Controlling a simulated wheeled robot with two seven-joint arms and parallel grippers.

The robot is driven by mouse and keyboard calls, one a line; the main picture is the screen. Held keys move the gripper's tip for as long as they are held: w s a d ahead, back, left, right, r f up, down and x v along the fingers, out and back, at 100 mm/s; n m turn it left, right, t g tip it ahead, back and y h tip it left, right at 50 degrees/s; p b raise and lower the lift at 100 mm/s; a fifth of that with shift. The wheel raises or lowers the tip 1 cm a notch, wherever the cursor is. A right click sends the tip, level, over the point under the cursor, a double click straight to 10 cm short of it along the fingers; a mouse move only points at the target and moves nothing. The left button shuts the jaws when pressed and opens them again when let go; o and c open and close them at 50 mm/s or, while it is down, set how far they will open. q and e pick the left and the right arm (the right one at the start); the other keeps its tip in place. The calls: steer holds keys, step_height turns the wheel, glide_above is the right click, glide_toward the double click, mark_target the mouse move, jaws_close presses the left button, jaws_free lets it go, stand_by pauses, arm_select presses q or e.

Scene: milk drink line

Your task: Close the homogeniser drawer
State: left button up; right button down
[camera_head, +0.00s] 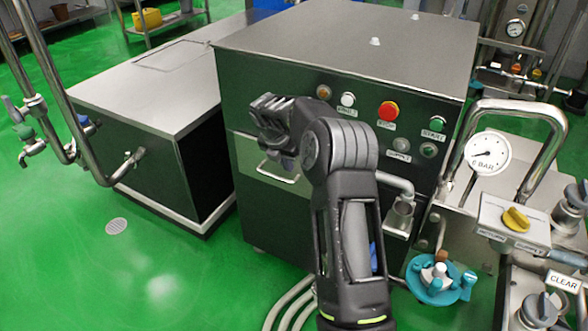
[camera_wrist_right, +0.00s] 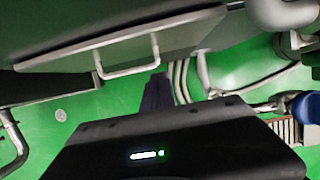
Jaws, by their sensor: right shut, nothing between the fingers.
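The homogeniser is a dark cabinet (camera_head: 232,85) with a steel top, in the middle of the head view. Its drawer (camera_head: 246,156) has a pale grey front with a bar handle (camera_head: 278,178), partly hidden by my right arm. How far the drawer stands out is hard to tell. In the right wrist view the drawer front (camera_wrist_right: 190,38) and its handle (camera_wrist_right: 128,68) show at the top. My right gripper (camera_head: 274,128) is shut and empty, in front of the cabinet near the drawer, apart from the handle. My left gripper is out of view.
Above the drawer is a panel with a red stop button (camera_head: 388,111) and other buttons. A gauge (camera_head: 487,154), pipes and a teal valve (camera_head: 436,277) crowd the right. A low steel-topped cabinet (camera_head: 150,95) stands left. Green floor (camera_head: 150,270) is clear at front left.

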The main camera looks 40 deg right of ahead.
steer(key=v, duration=0.5)
steer(key=shift+a, duration=0.15)
stand_by(0.3)
